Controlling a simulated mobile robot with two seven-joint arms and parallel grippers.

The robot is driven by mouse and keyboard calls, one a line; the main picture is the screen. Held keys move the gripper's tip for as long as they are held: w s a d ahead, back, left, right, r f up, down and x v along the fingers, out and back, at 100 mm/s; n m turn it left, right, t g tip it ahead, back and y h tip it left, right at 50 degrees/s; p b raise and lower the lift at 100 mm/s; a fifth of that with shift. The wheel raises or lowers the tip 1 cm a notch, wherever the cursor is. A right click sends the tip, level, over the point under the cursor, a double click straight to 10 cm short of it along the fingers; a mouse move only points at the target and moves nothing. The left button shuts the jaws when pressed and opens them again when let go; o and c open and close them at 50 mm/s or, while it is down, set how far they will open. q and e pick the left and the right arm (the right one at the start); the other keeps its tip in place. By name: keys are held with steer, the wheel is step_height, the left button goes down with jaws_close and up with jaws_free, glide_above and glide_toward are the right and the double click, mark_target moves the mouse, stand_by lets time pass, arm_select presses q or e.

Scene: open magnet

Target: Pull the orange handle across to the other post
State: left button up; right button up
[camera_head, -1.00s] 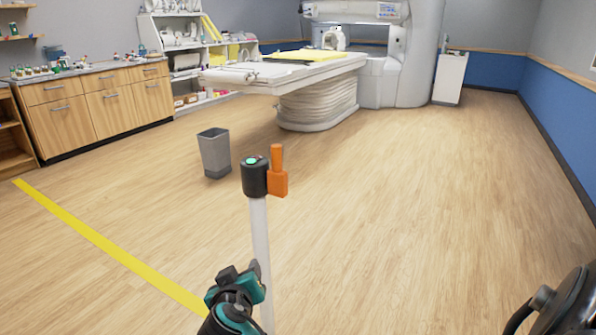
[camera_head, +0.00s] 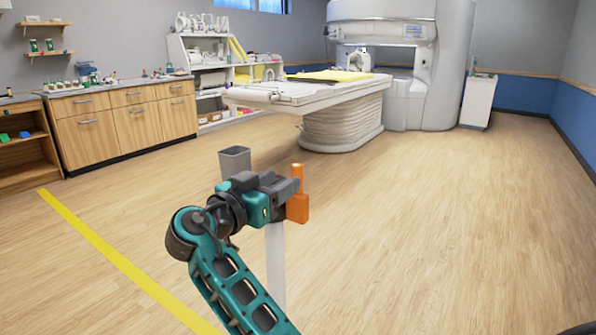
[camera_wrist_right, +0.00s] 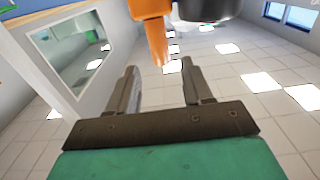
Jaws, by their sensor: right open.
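The orange handle (camera_head: 298,207) sticks up at the top of a white post (camera_head: 276,265) in the head view. My right gripper (camera_head: 282,186) is beside the handle, on its left, and covers most of the post's top. In the right wrist view the orange handle (camera_wrist_right: 150,28) hangs in from the top edge, with a black cap (camera_wrist_right: 208,8) to its right. The open fingers of my right gripper (camera_wrist_right: 160,72) point toward it, and its narrow end lies between their tips in the picture. I cannot tell whether they touch. My left gripper is not in view.
A grey bin (camera_head: 235,160) stands on the floor behind the post. A scanner bed (camera_head: 315,92) and its large machine (camera_head: 400,70) stand at the back, wooden cabinets (camera_head: 130,125) at the left. A yellow floor stripe (camera_head: 120,260) runs at the left. The floor at the right is clear.

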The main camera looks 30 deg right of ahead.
mark_target(294, 174)
steer(key=x, duration=0.7)
jaws_close()
stand_by(0.3)
